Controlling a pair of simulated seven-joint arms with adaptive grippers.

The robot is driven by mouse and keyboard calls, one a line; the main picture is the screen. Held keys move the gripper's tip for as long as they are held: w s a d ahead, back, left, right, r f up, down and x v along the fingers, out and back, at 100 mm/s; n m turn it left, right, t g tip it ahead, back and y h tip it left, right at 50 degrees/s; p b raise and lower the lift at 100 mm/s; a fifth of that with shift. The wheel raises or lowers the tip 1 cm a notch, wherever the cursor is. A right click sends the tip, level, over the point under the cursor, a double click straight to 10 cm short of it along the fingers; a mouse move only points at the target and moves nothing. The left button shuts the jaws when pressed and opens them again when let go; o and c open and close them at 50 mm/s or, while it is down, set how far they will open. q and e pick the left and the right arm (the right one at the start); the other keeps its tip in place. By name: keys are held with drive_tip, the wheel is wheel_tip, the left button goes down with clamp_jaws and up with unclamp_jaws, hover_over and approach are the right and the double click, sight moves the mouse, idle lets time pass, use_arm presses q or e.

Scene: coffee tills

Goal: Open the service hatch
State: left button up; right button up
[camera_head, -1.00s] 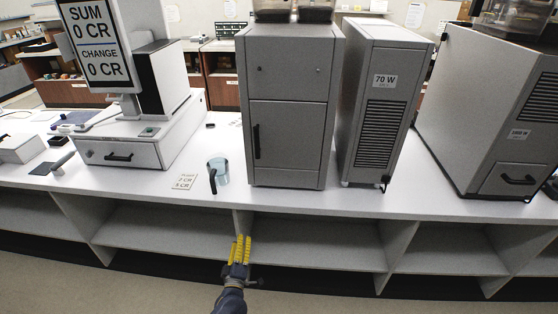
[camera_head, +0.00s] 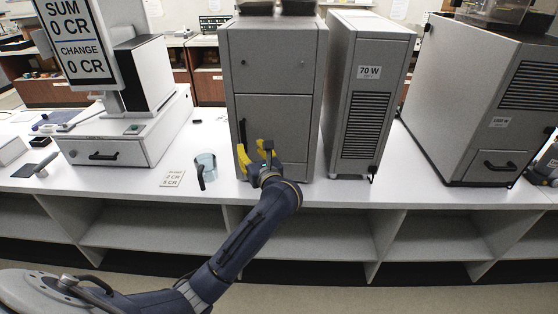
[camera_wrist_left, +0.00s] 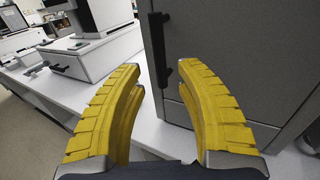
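The service hatch (camera_head: 283,128) is the grey door on the front of the tall grey machine, and it is closed. Its black upright handle (camera_head: 242,133) is on the door's left edge. In the left wrist view the handle (camera_wrist_left: 160,50) stands just beyond the fingertips, roughly between them. My left gripper (camera_head: 251,147) is in front of the lower end of the handle, its yellow fingers spread and empty. The left wrist view shows the gripper (camera_wrist_left: 161,75) open, with no clear contact with the handle. My right gripper is not visible.
A glass jug (camera_head: 206,167) and a small price card (camera_head: 172,179) are on the white counter (camera_head: 130,185) left of the machine. The till (camera_head: 125,140) stands further left. A vented grey unit (camera_head: 368,100) stands close on the machine's right.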

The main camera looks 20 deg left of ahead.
sight(244, 139)
use_arm(q)
drive_tip(key=x, duration=0.7)
drive_tip(key=shift+w+a, duration=0.2)
drive_tip(key=shift+a, duration=0.1)
clamp_jaws()
